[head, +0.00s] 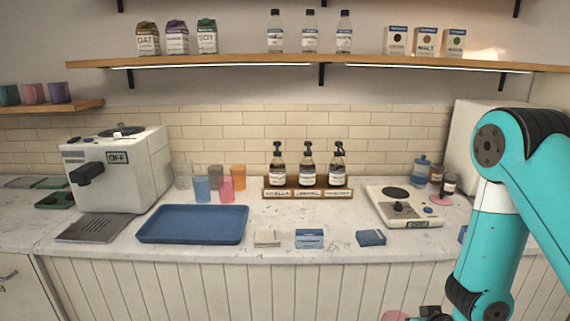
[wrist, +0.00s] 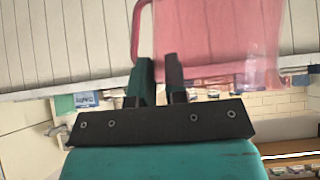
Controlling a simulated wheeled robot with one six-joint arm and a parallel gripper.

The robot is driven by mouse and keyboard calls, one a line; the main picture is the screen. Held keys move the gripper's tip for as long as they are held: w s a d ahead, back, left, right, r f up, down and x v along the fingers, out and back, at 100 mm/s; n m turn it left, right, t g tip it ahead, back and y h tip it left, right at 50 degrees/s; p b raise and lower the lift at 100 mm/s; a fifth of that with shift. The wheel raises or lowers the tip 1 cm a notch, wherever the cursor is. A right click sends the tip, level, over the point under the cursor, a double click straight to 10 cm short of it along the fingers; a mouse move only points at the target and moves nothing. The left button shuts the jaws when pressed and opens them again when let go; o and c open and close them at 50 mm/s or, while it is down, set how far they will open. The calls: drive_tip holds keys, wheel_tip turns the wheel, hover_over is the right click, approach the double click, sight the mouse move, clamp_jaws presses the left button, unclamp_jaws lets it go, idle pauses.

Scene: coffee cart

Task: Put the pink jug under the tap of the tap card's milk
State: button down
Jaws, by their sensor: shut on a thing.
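The pink jug (wrist: 225,38) fills the upper right of the wrist view, translucent, with its handle (wrist: 137,30) on the left. My gripper (wrist: 160,75) is shut on the jug near its handle; the exact contact is hard to see. In the head view a pink part of the jug (head: 394,316) shows at the bottom edge, beside my gripper (head: 430,314), in front of and below the counter. Small cards lie on the counter: a pale one (head: 268,238), a blue-and-white one (head: 309,239) and a dark blue one (head: 371,237). I cannot tell which is the tap card, nor make out a milk tap.
A blue tray (head: 194,224) and a white machine marked OFF (head: 118,175) stand left on the counter (head: 285,222). Coloured cups (head: 202,188), a syrup-bottle rack (head: 307,193) and a scale-like device (head: 403,207) stand behind. Milk cartons (head: 177,37) are on the shelf.

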drive_tip(key=s, duration=0.2)
drive_tip(key=s+f, duration=0.1)
drive_tip(key=s, duration=0.1)
idle(0.7)
